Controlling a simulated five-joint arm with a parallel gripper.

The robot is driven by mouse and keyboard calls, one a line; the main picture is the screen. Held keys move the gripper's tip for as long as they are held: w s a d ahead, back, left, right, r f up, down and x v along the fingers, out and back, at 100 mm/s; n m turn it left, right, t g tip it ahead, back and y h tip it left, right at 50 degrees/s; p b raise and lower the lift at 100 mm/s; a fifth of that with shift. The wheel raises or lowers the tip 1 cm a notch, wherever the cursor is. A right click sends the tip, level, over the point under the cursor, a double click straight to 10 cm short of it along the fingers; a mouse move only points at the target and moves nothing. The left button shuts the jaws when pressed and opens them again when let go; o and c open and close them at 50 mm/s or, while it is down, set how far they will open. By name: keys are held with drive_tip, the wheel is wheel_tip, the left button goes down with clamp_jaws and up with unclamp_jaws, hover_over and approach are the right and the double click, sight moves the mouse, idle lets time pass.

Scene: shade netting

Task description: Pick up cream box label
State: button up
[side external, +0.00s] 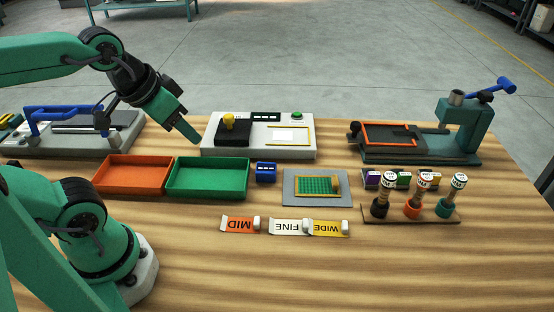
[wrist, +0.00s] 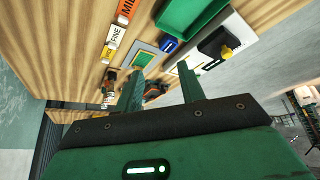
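The cream label reading FINE (side external: 287,226) lies flat on the wooden table in the side view, with a small white block at its right end. It also shows in the wrist view (wrist: 114,37). It lies between the orange MID label (side external: 238,224) and the yellow WIDE label (side external: 328,228). My gripper (side external: 190,136) is in the air behind the green tray, to the left of and behind the cream label and apart from it. In the wrist view its two fingers (wrist: 160,82) are spread with nothing between them.
Orange (side external: 133,190) and green (side external: 241,192) trays stand left of the labels. A blue block (side external: 266,173) and a grey mat with a green mesh panel (side external: 290,187) lie behind them. A rack of stamps (side external: 412,219) stands right. The table in front is clear.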

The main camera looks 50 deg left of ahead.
drive_tip(key=m+g, duration=0.5)
drive_tip(key=m, duration=2.1)
hover_over(307, 222)
drive_tip(key=f, duration=1.5)
drive_tip(key=shift+a+f, duration=0.2)
drive_tip(key=shift+f, duration=0.15)
drive_tip(key=shift+d+f+m+g, duration=0.3)
drive_tip(key=shift+f+m, duration=0.15)
drive_tip(key=shift+m, duration=0.05)
drive_tip(key=shift+f, duration=1.25)
drive_tip(key=shift+f, duration=0.1)
